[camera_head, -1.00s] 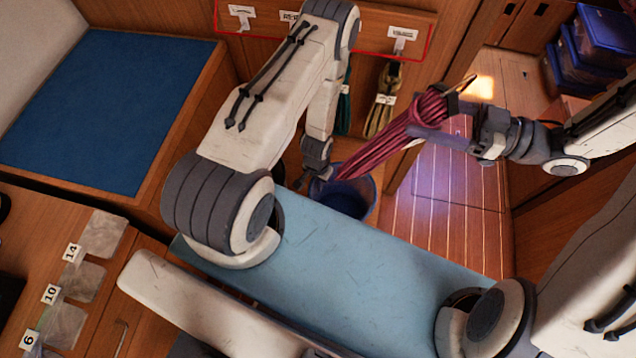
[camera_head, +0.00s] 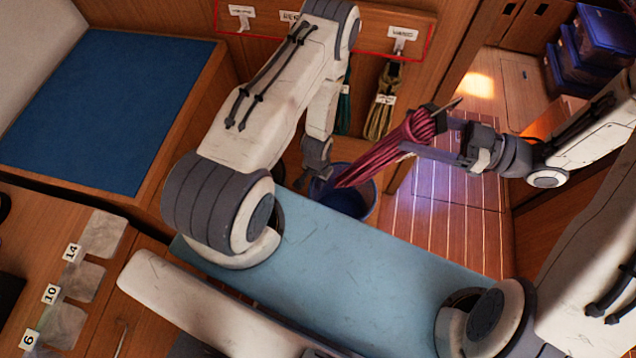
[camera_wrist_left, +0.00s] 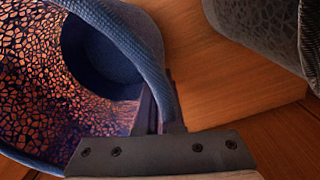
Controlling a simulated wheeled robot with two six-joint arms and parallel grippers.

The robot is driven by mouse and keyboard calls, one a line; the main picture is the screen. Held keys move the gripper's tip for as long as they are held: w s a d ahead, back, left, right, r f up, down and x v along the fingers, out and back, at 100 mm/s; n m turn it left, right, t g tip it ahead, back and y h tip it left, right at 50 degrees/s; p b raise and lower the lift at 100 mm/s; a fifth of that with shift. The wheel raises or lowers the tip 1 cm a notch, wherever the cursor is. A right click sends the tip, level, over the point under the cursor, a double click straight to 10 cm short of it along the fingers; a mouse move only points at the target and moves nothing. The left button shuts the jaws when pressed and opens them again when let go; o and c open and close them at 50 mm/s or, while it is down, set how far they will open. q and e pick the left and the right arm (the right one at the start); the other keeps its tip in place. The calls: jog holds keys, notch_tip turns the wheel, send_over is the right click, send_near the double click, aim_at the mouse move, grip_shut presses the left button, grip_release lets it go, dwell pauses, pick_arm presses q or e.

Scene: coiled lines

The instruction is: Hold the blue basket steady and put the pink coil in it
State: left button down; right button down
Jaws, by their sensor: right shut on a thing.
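The blue basket (camera_head: 358,208) stands beyond the far edge of the light blue panel. In the left wrist view its mesh wall and rim (camera_wrist_left: 110,25) fill the left side. My left gripper (camera_head: 320,178) is at its left rim; in the wrist view the fingers (camera_wrist_left: 160,112) sit close together on both sides of the rim. The pink coil (camera_head: 385,160) is a long bundle, tilted, its thick end up in my right gripper (camera_head: 428,135), which is shut on it. The coil's lower end overlaps the basket's opening; I cannot tell how deep it reaches.
A green coil (camera_head: 345,105) and an olive coil (camera_head: 382,112) hang on the wooden wall behind. The light blue panel (camera_head: 350,265) lies in front of the basket. Blue boxes (camera_head: 600,45) are stacked at the back right. The floor right of the basket is clear.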

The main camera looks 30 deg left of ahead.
jog(key=shift+f, duration=4.15)
grip_release()
jog(key=w+d, duration=0.1)
jog(key=d, duration=1.1)
jog(key=shift+w+r, duration=0.25)
jog(key=shift+w, duration=0.05)
pick_arm(q)
jog(key=c, duration=1)
grip_release()
jog(key=shift+o, duration=0.2)
